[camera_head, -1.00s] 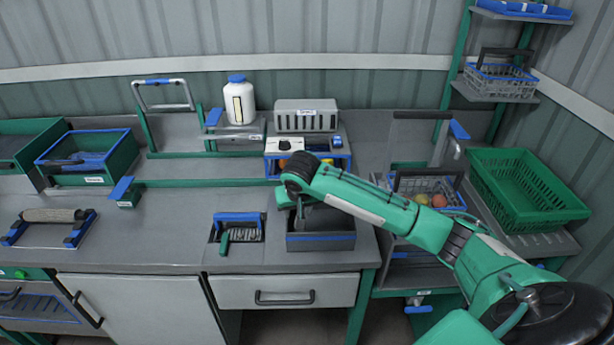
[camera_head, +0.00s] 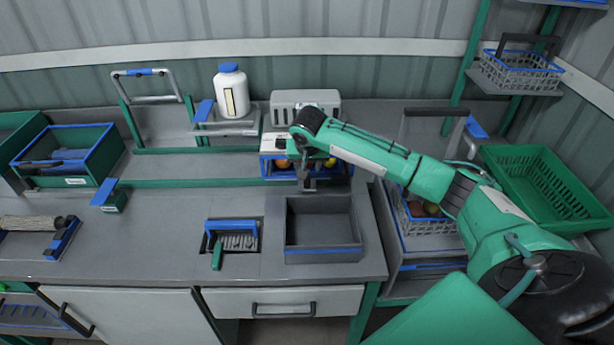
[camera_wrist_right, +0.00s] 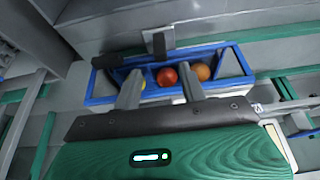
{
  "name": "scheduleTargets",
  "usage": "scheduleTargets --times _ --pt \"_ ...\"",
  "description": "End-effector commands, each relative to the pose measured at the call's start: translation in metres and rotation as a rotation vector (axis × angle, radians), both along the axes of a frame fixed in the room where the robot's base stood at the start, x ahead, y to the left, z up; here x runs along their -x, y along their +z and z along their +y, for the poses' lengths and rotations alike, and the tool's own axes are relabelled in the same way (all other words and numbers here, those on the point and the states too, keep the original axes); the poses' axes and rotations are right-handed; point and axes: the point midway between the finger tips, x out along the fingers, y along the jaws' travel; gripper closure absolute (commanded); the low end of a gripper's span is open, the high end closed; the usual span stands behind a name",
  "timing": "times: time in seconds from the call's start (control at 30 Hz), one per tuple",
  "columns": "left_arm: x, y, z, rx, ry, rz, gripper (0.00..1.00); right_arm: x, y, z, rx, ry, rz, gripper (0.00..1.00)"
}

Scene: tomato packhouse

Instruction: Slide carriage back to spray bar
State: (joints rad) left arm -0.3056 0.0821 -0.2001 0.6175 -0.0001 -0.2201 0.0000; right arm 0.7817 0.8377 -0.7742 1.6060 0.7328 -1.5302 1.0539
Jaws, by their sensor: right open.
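The carriage (camera_head: 264,170) is a blue-edged holder at the right end of the green rails (camera_head: 200,183). It holds a few red, orange and yellow tomatoes. In the right wrist view the carriage (camera_wrist_right: 100,88) lies just beyond my fingers, with a grey upright plate (camera_wrist_right: 158,42) at its far side. My right gripper (camera_head: 307,180) is at the carriage's front side; its open fingers (camera_wrist_right: 160,75) have no object visibly clamped between them. I cannot tell if they touch the carriage. A grey hoop with a blue top section (camera_head: 150,73), possibly the spray bar, stands at the rails' left. My left gripper is not in view.
A white bottle (camera_head: 231,95) stands on a small stand behind the rails. A green crate (camera_head: 548,190) is at right.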

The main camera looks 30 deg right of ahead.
Motion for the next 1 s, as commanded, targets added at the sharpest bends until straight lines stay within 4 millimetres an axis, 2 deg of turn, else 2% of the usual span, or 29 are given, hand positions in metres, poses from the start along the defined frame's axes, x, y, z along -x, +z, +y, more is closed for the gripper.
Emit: scheduleTargets --times 0.17,0.3,0.5,0.67,0.93,0.97,1.0 --pt "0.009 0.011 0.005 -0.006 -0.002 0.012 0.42 -0.012 -0.036 -0.008 0.000 -0.003 0.004 0.58" --pt "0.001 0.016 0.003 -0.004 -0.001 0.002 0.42 -0.021 -0.060 -0.013 0.001 -0.001 0.003 0.58" --pt "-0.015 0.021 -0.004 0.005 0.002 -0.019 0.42 -0.030 -0.084 -0.018 0.001 0.000 0.000 0.58" --pt "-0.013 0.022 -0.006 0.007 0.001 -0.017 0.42 -0.032 -0.092 -0.020 0.002 0.001 0.000 0.58" --pt "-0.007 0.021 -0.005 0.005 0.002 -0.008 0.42 -0.033 -0.093 -0.020 0.001 0.001 -0.001 0.58" --pt "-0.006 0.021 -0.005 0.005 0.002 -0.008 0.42 -0.033 -0.093 -0.020 0.001 0.001 -0.001 0.60" --pt "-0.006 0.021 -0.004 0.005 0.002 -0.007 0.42 -0.033 -0.093 -0.020 0.001 0.001 -0.001 0.68"
